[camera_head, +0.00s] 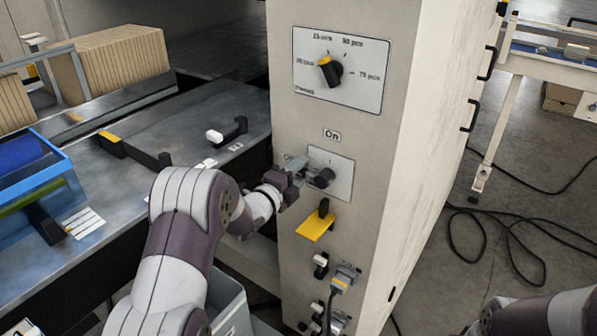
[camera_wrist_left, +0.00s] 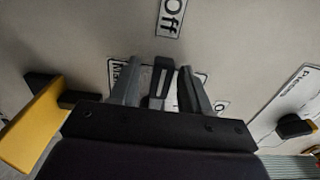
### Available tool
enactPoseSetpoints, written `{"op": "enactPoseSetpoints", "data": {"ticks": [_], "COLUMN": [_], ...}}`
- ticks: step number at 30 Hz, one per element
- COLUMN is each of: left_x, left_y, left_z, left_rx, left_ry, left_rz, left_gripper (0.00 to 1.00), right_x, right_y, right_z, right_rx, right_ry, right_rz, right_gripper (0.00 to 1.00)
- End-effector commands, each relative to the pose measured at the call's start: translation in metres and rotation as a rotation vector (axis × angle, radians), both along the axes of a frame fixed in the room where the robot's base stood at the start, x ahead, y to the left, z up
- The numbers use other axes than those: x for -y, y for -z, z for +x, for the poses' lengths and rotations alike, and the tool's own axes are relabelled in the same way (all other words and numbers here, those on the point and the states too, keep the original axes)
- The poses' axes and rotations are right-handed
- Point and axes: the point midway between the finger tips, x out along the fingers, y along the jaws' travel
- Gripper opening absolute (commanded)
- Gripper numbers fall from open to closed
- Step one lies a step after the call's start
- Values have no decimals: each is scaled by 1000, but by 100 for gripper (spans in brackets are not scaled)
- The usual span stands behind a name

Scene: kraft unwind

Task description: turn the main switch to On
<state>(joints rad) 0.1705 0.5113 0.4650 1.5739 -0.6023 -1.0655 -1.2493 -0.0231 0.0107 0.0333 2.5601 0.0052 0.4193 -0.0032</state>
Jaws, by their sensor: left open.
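The main switch is a black knob (camera_head: 324,178) on a pale plate (camera_head: 343,170) on the cream cabinet front. An "On" label (camera_head: 332,135) is above the plate in the head view. An "Off" label (camera_wrist_left: 172,18) shows at the top of the left wrist view, and the knob's bar (camera_wrist_left: 160,78) points toward it. My left gripper (camera_head: 306,170) is open at the switch. In the left wrist view its fingers (camera_wrist_left: 160,92) stand on either side of the knob; I cannot tell whether they touch it. My right gripper is out of view.
Above the switch is a dial (camera_head: 328,72) with piece counts. Just below it a yellow tag (camera_head: 316,226) sticks out, with plugs and connectors (camera_head: 343,280) lower down. Cables (camera_head: 510,222) lie on the floor.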

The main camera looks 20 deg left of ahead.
Motion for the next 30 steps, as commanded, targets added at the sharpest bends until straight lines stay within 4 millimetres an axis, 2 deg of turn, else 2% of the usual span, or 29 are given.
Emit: {"op": "enactPoseSetpoints", "data": {"ticks": [5, 6, 10, 20, 26, 30], "left_x": [0, 0, 0, 0, 0, 1], "left_y": [0, 0, 0, 0, -2, -7], "left_z": [0, 0, 0, 0, 0, -1], "left_rx": [0, 0, 0, 8, 40, 78], "left_ry": [0, 0, 0, -1, 0, -1], "left_rz": [0, 0, 0, 21, 105, 206], "left_gripper": [47, 44, 1, 0, 0, 0], "right_x": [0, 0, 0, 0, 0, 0], "right_y": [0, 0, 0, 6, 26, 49], "right_z": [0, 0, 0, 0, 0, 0], "right_rx": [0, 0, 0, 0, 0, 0], "right_ry": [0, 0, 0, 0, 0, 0], "right_rz": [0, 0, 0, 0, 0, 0], "right_gripper": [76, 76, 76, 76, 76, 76]}}
